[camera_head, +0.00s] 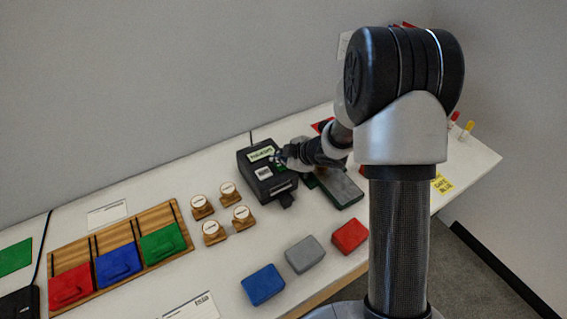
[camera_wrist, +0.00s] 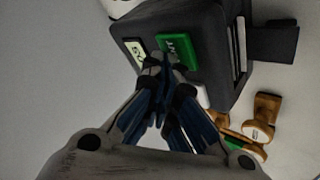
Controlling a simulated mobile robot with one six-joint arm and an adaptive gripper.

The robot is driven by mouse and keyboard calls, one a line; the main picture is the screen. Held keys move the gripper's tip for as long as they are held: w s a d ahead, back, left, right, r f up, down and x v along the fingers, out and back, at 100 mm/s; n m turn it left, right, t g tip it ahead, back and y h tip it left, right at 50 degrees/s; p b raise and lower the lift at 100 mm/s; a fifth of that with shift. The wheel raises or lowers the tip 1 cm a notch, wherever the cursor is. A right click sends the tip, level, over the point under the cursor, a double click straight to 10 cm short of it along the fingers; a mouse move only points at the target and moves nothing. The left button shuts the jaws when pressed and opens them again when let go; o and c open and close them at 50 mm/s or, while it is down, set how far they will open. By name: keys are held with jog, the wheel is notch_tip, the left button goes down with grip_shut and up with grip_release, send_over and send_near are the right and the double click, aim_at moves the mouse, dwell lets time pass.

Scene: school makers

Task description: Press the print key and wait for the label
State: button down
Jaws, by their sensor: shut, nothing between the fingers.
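The black label printer (camera_head: 250,182) stands on the white table, with a small pale display (camera_head: 261,154) whose text is too small to read surely. In the wrist view the printer (camera_wrist: 203,25) fills the upper middle, with its green print key (camera_wrist: 179,48) beside the pale display (camera_wrist: 136,50). My gripper (camera_wrist: 164,66) is shut and empty, its fingertips at the edge of the green key; I cannot tell whether they touch it. In the head view my gripper (camera_head: 281,157) is over the printer's top. A pale strip (camera_head: 281,187) shows at the front slot above a black ledge (camera_head: 287,199); I cannot tell whether it is a label.
Several wooden stamps (camera_head: 213,232) stand left of the printer. A wooden rack (camera_head: 110,283) holds red, blue and green blocks. Blue (camera_head: 263,285), grey (camera_head: 305,254) and red (camera_head: 350,235) blocks lie near the front edge. A dark green-topped pad (camera_head: 340,188) lies right of the printer.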

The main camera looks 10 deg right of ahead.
jog(key=shift+r+p, duration=0.35)
jog(key=shift+r, duration=0.1)
notch_tip(320, 180, up, 6)
jog(key=p, duration=0.6)
dwell(0.6)
notch_tip(320, 180, up, 12)
jog(key=m+t+h, duration=0.1)
jog(key=m+h, duration=0.3)
send_over(281, 166)
jog(key=s+d, duration=0.2)
jog(key=d, duration=0.3)
jog(key=s+d+r+m+g+h, duration=0.1)
jog(key=s+d+r+m+h, duration=0.3)
jog(key=s+r, duration=0.5)
jog(key=s+a+m+g+y, duration=0.1)
jog(key=s+a+m, duration=0.2)
jog(key=s, duration=0.9)
jog(key=s+a+m+g+y, duration=0.2)
jog(key=s+a+m, duration=0.2)
jog(key=s, duration=0.8)
jog(key=shift+s+a+r, duration=0.15)
jog(key=shift+s+a, duration=0.15)
jog(key=shift+a, duration=0.4)
